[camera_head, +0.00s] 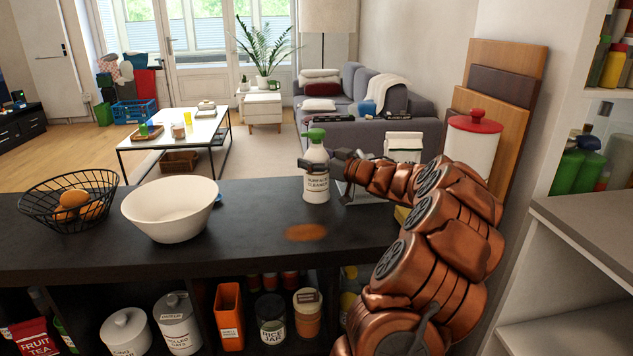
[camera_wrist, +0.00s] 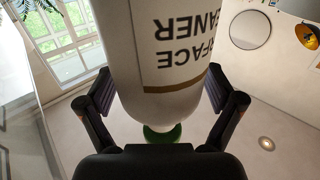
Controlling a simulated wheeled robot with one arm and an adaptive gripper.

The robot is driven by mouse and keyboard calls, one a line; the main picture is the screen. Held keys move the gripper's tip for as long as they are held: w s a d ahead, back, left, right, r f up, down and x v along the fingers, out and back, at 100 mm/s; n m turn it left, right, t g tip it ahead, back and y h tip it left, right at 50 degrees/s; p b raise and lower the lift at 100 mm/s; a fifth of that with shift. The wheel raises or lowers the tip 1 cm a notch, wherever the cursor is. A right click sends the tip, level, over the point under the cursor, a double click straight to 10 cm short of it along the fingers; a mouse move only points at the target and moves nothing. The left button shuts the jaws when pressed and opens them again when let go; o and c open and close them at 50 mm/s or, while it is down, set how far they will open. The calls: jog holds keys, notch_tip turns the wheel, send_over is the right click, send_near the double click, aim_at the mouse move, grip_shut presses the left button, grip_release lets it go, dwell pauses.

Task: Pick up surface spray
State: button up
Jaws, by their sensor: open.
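The surface spray (camera_head: 316,180) is a white bottle with a green cap, labelled as surface cleaner. It stands upright on the dark counter (camera_head: 250,230), right of the white bowl. My gripper (camera_head: 322,163) reaches in from the right at the bottle's upper part. In the wrist view the bottle (camera_wrist: 155,50) appears upside down and large between the two fingers of my gripper (camera_wrist: 157,92). The fingers are open, one on each side of the bottle. A gap shows on the left; contact on the right cannot be told. My arm hides part of the counter's right end.
A white bowl (camera_head: 172,210) and a wire basket (camera_head: 70,203) with oranges stand left on the counter. An orange-brown patch (camera_head: 306,232) lies in front of the bottle. A red-lidded canister (camera_head: 472,142) and boards (camera_head: 503,75) stand behind my arm. Jars fill the shelf below.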

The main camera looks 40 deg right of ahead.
jog(key=shift+w+a, duration=0.1)
jog(key=shift+w, duration=0.75)
jog(key=c, duration=1.7)
jog(key=shift+c, duration=0.2)
jog(key=shift+r, duration=0.15)
